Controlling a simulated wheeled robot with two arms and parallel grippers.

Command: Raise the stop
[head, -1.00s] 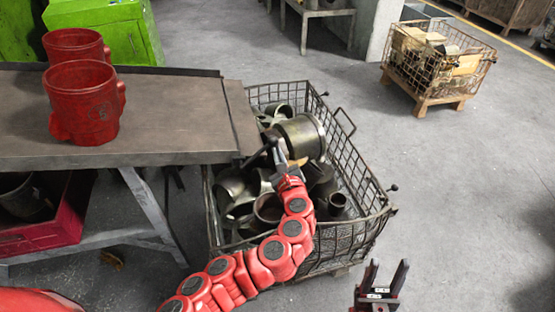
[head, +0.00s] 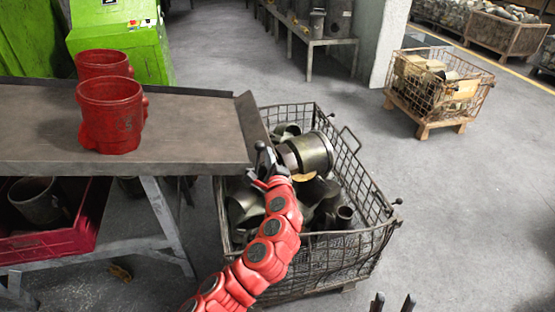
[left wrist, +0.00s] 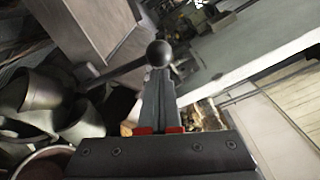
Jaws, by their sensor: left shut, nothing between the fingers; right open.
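The stop (head: 252,127) is a grey hinged plate at the right end of the table. In the head view it stands tilted up above the table surface. A rod with a dark ball knob (head: 260,145) is at its near corner; the knob also shows in the left wrist view (left wrist: 159,53). My left gripper (head: 264,170) is shut and empty, close to the knob. In the left wrist view its fingers reach up to the knob; I cannot tell whether they touch it. My right gripper (head: 392,302) is open at the bottom edge, only its fingertips showing.
Two red cylindrical parts (head: 112,120) stand on the table (head: 190,125). A wire basket (head: 370,240) with metal parts stands below the stop. A red crate (head: 60,240) is under the table.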

